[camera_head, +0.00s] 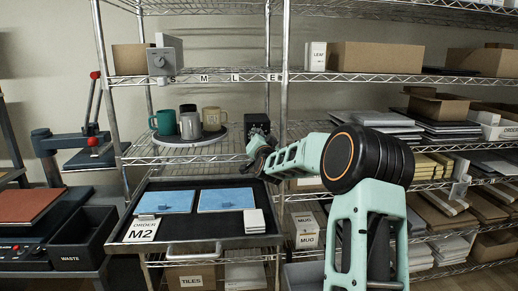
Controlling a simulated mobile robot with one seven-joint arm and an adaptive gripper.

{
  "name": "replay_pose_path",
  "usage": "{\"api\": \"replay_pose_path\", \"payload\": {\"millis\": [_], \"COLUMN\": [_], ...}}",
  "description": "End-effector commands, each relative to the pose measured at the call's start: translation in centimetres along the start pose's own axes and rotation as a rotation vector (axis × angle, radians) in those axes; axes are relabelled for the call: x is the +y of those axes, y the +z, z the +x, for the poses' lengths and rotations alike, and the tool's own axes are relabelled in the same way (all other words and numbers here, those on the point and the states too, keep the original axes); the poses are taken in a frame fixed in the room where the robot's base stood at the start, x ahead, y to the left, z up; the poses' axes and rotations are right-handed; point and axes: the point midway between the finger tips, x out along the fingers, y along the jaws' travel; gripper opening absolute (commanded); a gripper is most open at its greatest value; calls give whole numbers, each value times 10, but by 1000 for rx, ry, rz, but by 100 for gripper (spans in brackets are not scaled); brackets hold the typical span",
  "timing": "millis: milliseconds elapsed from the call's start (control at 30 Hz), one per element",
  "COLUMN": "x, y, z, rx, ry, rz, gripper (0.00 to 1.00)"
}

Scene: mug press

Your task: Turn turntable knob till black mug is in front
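A round grey turntable (218,137) sits on the wire shelf left of centre and carries several mugs. A grey mug (190,126) stands at the front. A teal mug (163,122) is at the left and a tan mug (212,118) at the right. A dark mug, seemingly the black mug (187,108), is at the back, mostly hidden by the grey one. A small black box (257,121) stands right of the turntable; I cannot make out a knob on it. My gripper (255,150) is just below and in front of this box; contact and finger opening are unclear.
A grey device with a round dial (158,61) is on the shelf above. Below the turntable, a black tray (170,239) holds blue sheets (227,199) and white tiles (254,221). A heat press (90,150) stands left. Shelf posts and boxes crowd the right.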

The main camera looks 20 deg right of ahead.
Motion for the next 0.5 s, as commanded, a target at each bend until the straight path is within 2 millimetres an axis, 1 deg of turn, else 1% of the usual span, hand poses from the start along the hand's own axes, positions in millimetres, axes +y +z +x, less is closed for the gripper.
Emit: {"api": "replay_pose_path", "payload": {"millis": [33, 500], "x": [3, 2], "y": [4, 4], "z": [0, 0], "rx": [3, 3], "ry": [-2, -3], "rz": [42, 490], "gripper": [3, 2]}}
